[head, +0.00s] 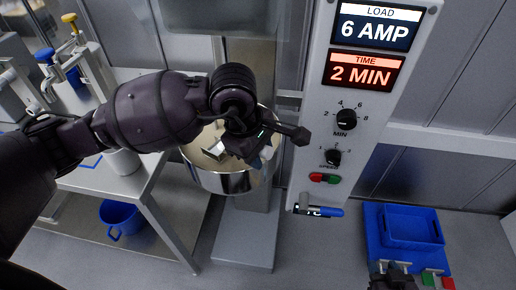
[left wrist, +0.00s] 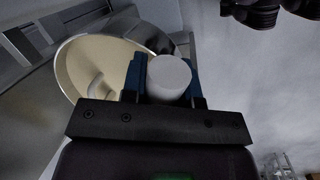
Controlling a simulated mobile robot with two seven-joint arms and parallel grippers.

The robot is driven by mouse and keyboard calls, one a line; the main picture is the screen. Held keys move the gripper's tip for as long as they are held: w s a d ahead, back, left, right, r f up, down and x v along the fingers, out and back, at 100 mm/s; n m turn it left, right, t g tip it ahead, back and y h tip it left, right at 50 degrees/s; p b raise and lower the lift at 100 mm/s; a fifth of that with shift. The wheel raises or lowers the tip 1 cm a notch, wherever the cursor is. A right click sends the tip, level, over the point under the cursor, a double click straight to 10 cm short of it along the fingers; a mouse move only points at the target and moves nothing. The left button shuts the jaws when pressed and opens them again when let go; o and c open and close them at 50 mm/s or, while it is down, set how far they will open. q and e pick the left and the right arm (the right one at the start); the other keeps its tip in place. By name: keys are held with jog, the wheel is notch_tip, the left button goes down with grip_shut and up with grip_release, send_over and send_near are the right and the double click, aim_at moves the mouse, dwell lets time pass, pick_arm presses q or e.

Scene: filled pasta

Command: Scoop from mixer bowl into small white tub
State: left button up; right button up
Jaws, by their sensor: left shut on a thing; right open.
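The steel mixer bowl (head: 222,181) stands below my left arm and holds a pale cream mass (left wrist: 88,62). My left gripper (head: 258,150) is over the bowl's right side. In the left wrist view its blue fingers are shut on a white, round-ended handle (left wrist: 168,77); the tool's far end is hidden. A pale curved piece (left wrist: 97,88) shows in the bowl, but I cannot tell whether it belongs to the tool. A white tub (head: 124,161) stands on the steel table, partly hidden by my left arm. My right gripper (head: 392,272) is open at the lower right.
The control panel (head: 345,100), reading 6 AMP and 2 MIN, rises just right of the bowl, with a blue-handled lever (head: 328,212) low on it. A blue crate (head: 412,226) is at right. A blue bucket (head: 121,218) sits under the steel table (head: 150,185).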

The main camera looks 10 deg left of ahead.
notch_tip(320, 180, down, 6)
jog(key=s+b, duration=0.1)
jog(key=b, duration=0.3)
jog(key=shift+s+g, duration=0.2)
jog(key=shift+g, duration=0.1)
jog(key=shift+w, duration=0.15)
jog(key=shift+w+a+r, duration=0.1)
jog(key=shift+w+r, duration=0.25)
jog(key=shift+w, duration=0.1)
dwell(0.3)
